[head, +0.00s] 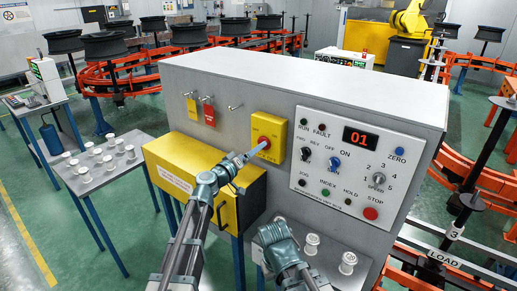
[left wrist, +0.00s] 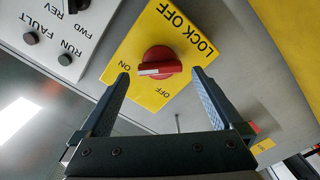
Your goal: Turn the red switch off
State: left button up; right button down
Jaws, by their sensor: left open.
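The red switch (left wrist: 160,62) is a round knob with a raised bar, mounted on a yellow plate (left wrist: 190,28) marked LOCK OFF, ON and OFF. The white mark on the bar points toward the ON label in the left wrist view. In the head view the switch (head: 264,142) sits on the front of the grey cabinet. My left gripper (left wrist: 160,73) is open, with one fingertip on each side of the knob and visible space at both sides. It also shows in the head view (head: 252,154). My right gripper (head: 272,234) is low in front of the cabinet; its fingers are unclear.
A control panel (head: 357,163) with several knobs and buttons and a red 01 display is right of the switch. A yellow box (head: 207,178) juts out below left. Red and yellow tags (head: 209,115) hang on hooks. A small shelf (head: 325,258) holds white spools at lower right.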

pick_arm(q)
jog(key=x, duration=0.3)
jog(key=shift+w+d, duration=0.1)
jog(key=shift+w, duration=0.05)
jog(key=shift+c, duration=0.3)
jog(key=c, duration=1.2)
jog(key=shift+o, duration=0.2)
